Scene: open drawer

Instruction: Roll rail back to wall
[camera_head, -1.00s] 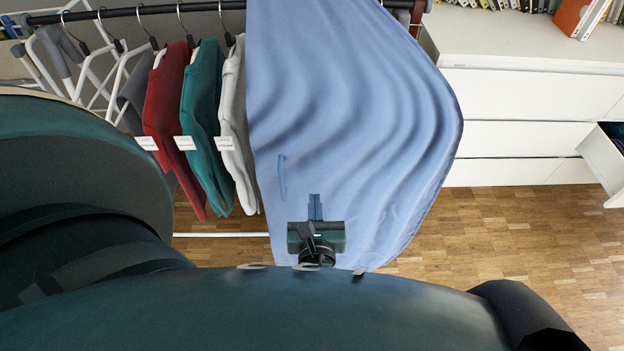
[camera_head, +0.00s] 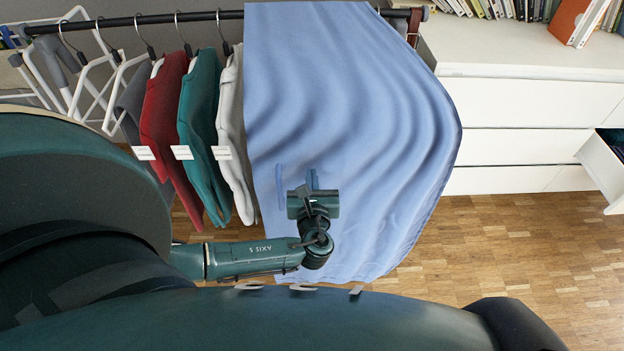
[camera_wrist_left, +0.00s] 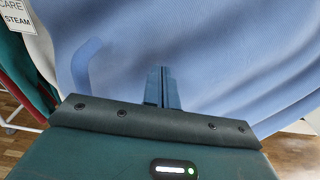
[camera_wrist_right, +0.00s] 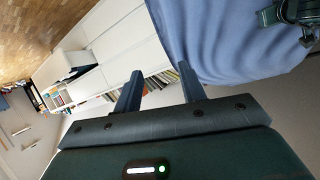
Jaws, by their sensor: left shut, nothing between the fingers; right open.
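The dark clothes rail (camera_head: 150,19) runs across the top of the head view, with a large blue cloth (camera_head: 350,110) draped over its right part. My left gripper (camera_head: 312,180) is in front of the cloth's lower part, its fingers shut and pointing at the cloth. In the left wrist view the closed fingers (camera_wrist_left: 161,88) stand against blue fabric with nothing between them; I cannot tell whether they touch it. My right gripper (camera_wrist_right: 161,75) shows only in its own wrist view, open and empty, near the cloth's edge. The rack's foot and wheels are hidden.
Red (camera_head: 165,120), teal (camera_head: 200,125) and pale grey (camera_head: 234,130) garments hang left of the cloth, beside white hangers (camera_head: 85,75). A white dresser (camera_head: 520,110) with books on top stands right; an open drawer (camera_head: 605,165) juts out. Wooden floor (camera_head: 500,250) is clear.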

